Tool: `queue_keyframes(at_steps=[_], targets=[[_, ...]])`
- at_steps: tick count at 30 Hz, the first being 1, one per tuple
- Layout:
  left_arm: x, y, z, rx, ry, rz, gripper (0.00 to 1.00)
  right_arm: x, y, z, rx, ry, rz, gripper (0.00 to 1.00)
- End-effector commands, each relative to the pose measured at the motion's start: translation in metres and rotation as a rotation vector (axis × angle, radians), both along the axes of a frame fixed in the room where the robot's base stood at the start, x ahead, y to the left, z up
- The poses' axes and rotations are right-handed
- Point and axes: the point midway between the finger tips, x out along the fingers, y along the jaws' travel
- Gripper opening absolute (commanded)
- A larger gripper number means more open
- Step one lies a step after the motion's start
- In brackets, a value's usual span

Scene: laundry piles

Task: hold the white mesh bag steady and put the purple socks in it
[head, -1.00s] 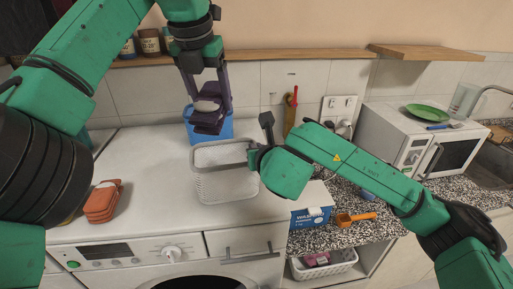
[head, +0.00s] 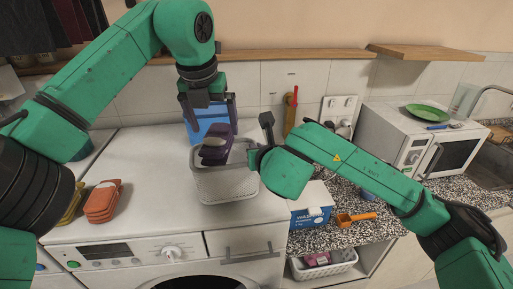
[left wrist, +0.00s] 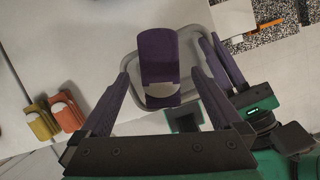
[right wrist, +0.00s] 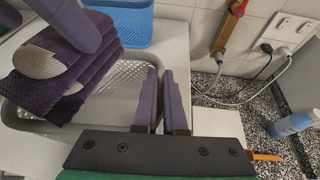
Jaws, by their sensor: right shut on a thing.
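The white mesh bag (head: 225,185) stands open at the front right of the white worktop. My right gripper (right wrist: 160,95) is shut on its right rim. The folded purple socks (head: 215,146), with a pale patch, are at the bag's opening, and they show large in the right wrist view (right wrist: 62,78). I cannot tell whether they rest on anything inside. My left gripper (head: 210,122) is above them. In the left wrist view its fingers (left wrist: 158,85) are spread wide, with gaps on both sides of the socks (left wrist: 158,58).
A blue basket (head: 207,126) stands right behind the bag. Orange socks (head: 103,201) and yellow socks (head: 72,206) lie at the worktop's left. A blue-and-white washing powder box (head: 311,208) and an orange scoop (head: 356,219) are on the speckled counter at right.

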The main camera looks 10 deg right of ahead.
Motion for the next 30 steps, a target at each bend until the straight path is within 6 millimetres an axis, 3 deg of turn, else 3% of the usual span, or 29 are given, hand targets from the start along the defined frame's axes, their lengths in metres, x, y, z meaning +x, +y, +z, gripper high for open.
queue_keyframes(at_steps=[8, 18, 21, 30], targets=[[-0.003, 0.001, 0.009, 0.000, -0.001, 0.000, 1.00, 0.000, 0.000, 0.000, 0.000, 0.000, 0.000, 0.00], [-0.030, 0.007, 0.090, -0.002, -0.004, 0.002, 1.00, 0.000, 0.000, 0.000, 0.000, 0.000, 0.000, 0.00], [-0.035, 0.009, 0.106, 0.000, -0.003, 0.001, 1.00, 0.000, 0.000, 0.000, 0.000, 0.000, 0.000, 0.00], [-0.038, 0.010, 0.114, 0.000, 0.000, 0.000, 1.00, 0.000, 0.000, 0.000, 0.000, -0.001, 0.000, 0.00]])
